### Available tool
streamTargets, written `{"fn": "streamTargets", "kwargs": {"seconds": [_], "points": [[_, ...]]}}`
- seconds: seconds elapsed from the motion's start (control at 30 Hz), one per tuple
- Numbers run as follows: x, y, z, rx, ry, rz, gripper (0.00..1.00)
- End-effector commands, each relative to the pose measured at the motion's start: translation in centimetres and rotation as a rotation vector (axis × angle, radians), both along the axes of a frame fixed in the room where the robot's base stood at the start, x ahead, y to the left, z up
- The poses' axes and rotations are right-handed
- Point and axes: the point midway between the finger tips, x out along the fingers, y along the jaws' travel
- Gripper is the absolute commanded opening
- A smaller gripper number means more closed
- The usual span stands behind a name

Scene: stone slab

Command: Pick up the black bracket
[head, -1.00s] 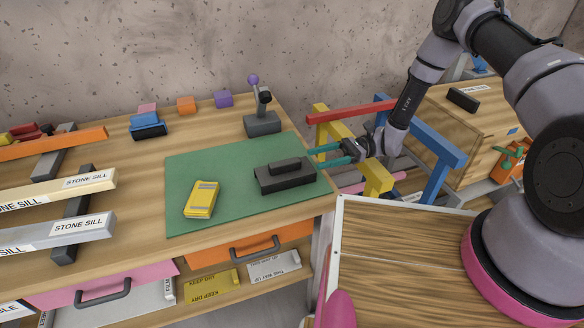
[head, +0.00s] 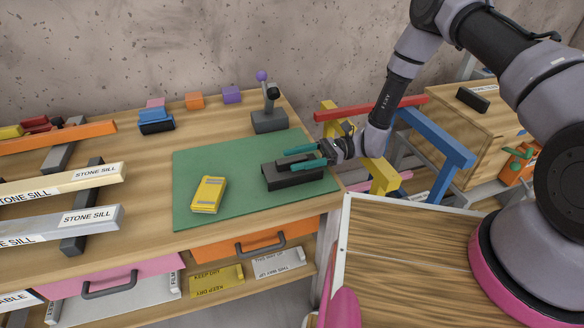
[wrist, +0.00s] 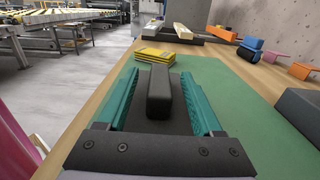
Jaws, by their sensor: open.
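The black bracket (head: 285,180), a dark block with a raised bar on top, lies on the right part of the green mat (head: 235,205). My gripper (head: 288,161) comes in from the right, open, with its teal fingers over the bracket. In the wrist view the bracket's raised bar (wrist: 159,92) stands between the two fingers, with a gap on each side. The near end of the bracket is hidden by my gripper there.
A yellow block (head: 208,194) lies left of the bracket. A grey lever stand (head: 268,122) stands behind it. Red, yellow and blue rails (head: 435,135) stand to the right. Stone sills (head: 75,218) lie at the left. The mat's middle is clear.

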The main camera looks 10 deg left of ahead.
Motion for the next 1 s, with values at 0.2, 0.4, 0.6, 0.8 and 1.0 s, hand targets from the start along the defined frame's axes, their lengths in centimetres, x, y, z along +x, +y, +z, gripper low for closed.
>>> {"fn": "streamTargets", "kwargs": {"seconds": [0.2,0.4,0.6,0.8,1.0], "points": [[0.0,0.0,0.0,0.000,0.000,0.000,0.00],[0.0,0.0,0.0,0.000,0.000,0.000,0.00],[0.1,0.0,1.3,0.001,-0.001,0.000,0.00],[0.1,-0.1,5.3,0.001,-0.003,0.000,0.00],[0.1,-0.1,8.7,0.001,-0.002,-0.003,0.00]]}}
